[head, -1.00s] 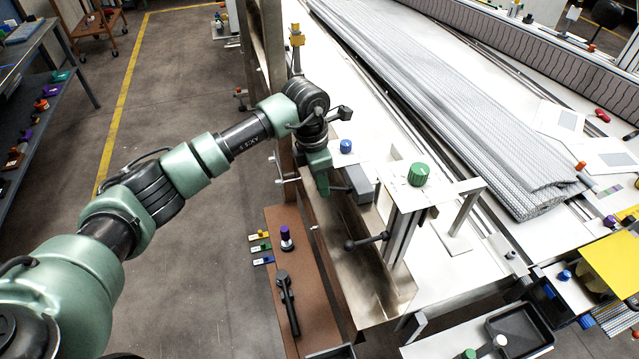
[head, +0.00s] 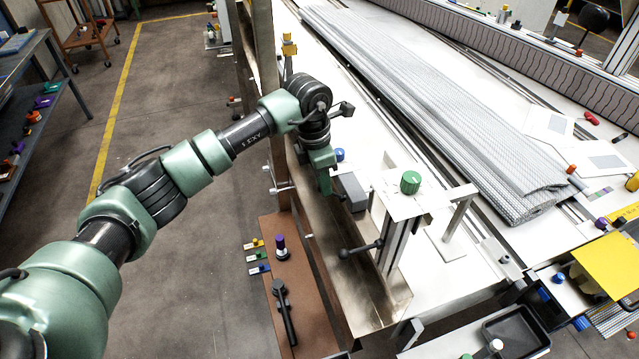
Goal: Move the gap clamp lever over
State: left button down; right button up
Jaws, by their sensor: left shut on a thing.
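My left gripper (head: 326,186) points down beside a grey block (head: 350,193) on the near side of the bench fixture. It is shut on what appears to be the gap clamp lever, which is mostly hidden by the fingers; only a short dark piece shows between them and the block. A separate black ball-ended handle (head: 361,249) sticks out lower on the fixture post, apart from the gripper. My right gripper is not in view.
A green knob (head: 411,182) tops the fixture, and a blue knob (head: 339,155) sits close behind my gripper. A brown board (head: 307,325) below carries a black-handled tool (head: 285,312). The upright metal post (head: 265,90) stands left of the bench. Open floor lies left.

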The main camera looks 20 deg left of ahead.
pick_arm(q)
jog(key=shift+w+d+r, duration=0.1)
jog(key=shift+w+r, duration=0.05)
jog(key=shift+w+d+r, duration=0.45)
jog(key=shift+d+r, duration=0.15)
jog(key=shift+d, duration=0.1)
jog(key=c, duration=1.2)
grip_release()
jog(key=shift+f, duration=0.1)
